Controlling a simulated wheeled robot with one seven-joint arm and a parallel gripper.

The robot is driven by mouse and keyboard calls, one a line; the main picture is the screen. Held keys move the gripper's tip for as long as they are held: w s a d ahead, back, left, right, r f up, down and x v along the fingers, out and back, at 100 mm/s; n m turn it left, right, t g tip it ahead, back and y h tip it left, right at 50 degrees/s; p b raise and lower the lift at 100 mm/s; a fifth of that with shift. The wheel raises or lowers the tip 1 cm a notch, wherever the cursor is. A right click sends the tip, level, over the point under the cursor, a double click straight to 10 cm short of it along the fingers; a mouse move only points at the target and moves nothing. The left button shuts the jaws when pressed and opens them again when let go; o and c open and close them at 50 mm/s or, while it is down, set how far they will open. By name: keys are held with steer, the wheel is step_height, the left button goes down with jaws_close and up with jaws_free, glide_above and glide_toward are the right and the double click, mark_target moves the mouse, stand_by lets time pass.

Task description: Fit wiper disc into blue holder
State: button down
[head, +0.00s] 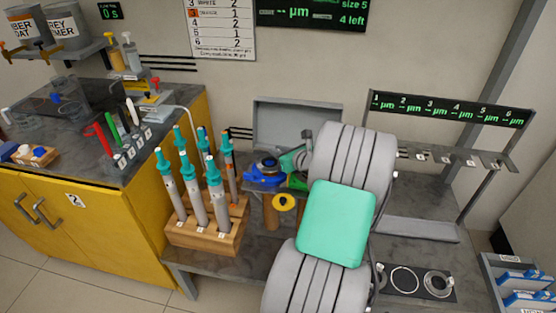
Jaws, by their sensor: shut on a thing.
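The blue holder (253,178) is on the grey bench near the middle, left of my arm. A small dark and blue round part (267,164) shows at its top; it looks like the wiper disc, but I cannot tell whether it sits in the holder or just above it. My gripper (284,163) is close against the holder's right side, partly hidden by my large grey arm. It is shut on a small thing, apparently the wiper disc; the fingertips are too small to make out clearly.
A wooden rack (207,236) of teal-capped rods stands left of the holder. A yellow disc with a dark centre (284,203) is just below it. A grey slotted stand (455,157) is at right, with rings on a dark mat (415,282) in front. A yellow cabinet (110,225) is at left.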

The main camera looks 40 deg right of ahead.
step_height(320, 180, down, 2)
steer(key=shift+s+f, duration=0.1)
steer(key=shift+f, duration=0.15)
steer(key=shift+f, duration=0.1)
steer(key=c, duration=1.5)
jaws_free()
steer(key=shift+o, duration=0.2)
